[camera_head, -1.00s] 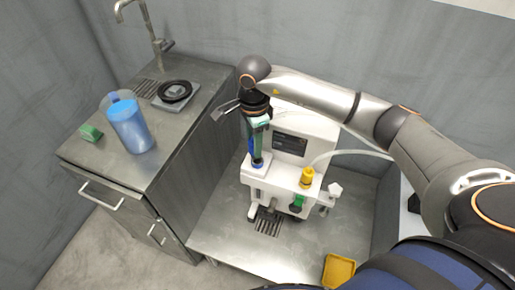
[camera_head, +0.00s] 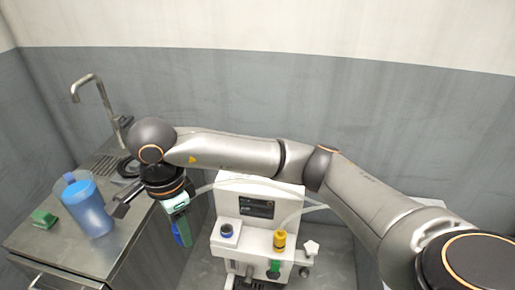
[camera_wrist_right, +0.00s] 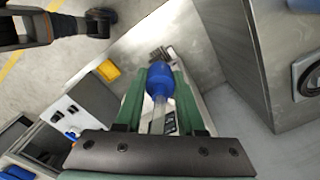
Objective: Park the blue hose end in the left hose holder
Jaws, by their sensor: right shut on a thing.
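My right gripper (camera_head: 181,232) is shut on the blue hose end (camera_head: 185,234), left of the white machine (camera_head: 262,197) and clear of it. In the right wrist view the blue hose end (camera_wrist_right: 160,78) sits between the green fingers (camera_wrist_right: 158,95), with a pale tube along it. A pale hose (camera_head: 203,188) runs from the gripper toward the machine. A blue-ringed port (camera_head: 227,230) on the machine's left front is empty. I cannot single out the left hose holder. My left gripper is not in view.
A yellow connector (camera_head: 279,239) with its own hose stands right of the blue port. A blue pitcher (camera_head: 88,208) and a green sponge (camera_head: 43,219) stand on the steel counter (camera_head: 50,255) at left. A faucet (camera_head: 98,95) rises behind. The counter's edge is near the gripper.

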